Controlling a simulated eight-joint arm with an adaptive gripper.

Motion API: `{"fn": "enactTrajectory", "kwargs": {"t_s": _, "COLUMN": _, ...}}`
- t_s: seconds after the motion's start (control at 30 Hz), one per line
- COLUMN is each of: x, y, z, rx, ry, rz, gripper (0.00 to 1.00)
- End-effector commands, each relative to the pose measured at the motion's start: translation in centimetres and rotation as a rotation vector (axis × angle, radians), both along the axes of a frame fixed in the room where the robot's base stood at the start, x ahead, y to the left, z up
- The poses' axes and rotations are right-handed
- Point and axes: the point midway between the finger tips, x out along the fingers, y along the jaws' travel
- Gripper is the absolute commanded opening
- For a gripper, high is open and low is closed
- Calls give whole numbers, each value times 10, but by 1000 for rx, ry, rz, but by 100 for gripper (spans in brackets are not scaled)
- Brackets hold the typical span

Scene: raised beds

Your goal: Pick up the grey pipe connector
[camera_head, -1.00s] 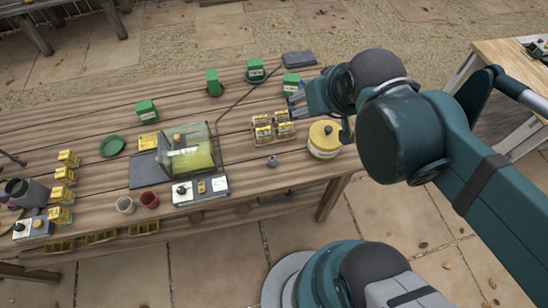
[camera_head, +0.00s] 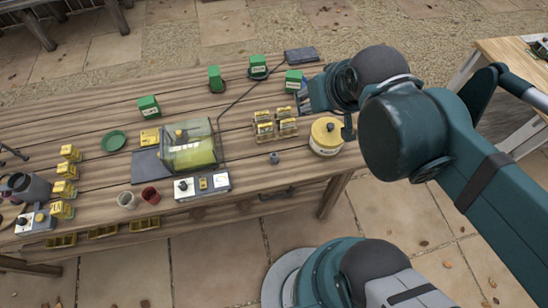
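A small grey cylindrical piece, which looks like the grey pipe connector (camera_head: 274,158), stands on the wooden table near its front edge. It is left of the yellow-lidded round tub and in front of the yellow boxes. My gripper (camera_head: 304,100) is over the table's right part, behind and to the right of the connector and apart from it. My arm partly hides the gripper, and its fingers are too small to tell whether they are open.
A yellow-lidded tub (camera_head: 326,137) and several yellow boxes on a rack (camera_head: 275,127) stand close to the connector. A clear-covered box (camera_head: 190,146) and a control panel (camera_head: 202,186) are to the left. Green boxes (camera_head: 293,80) stand behind. Bare planks lie around the connector.

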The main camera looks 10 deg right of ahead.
Motion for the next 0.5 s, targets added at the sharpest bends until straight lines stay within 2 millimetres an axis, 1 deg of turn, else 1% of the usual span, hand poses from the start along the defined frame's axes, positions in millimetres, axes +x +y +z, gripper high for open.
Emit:
{"fn": "enactTrajectory", "kwargs": {"t_s": 0.27, "x": 4, "y": 2, "z": -6, "rx": -22, "ry": 16, "rz": 37, "gripper": 37}}
{"fn": "enactTrajectory", "kwargs": {"t_s": 0.5, "x": 14, "y": 9, "z": -24, "rx": -89, "ry": 70, "rz": 155, "gripper": 37}}
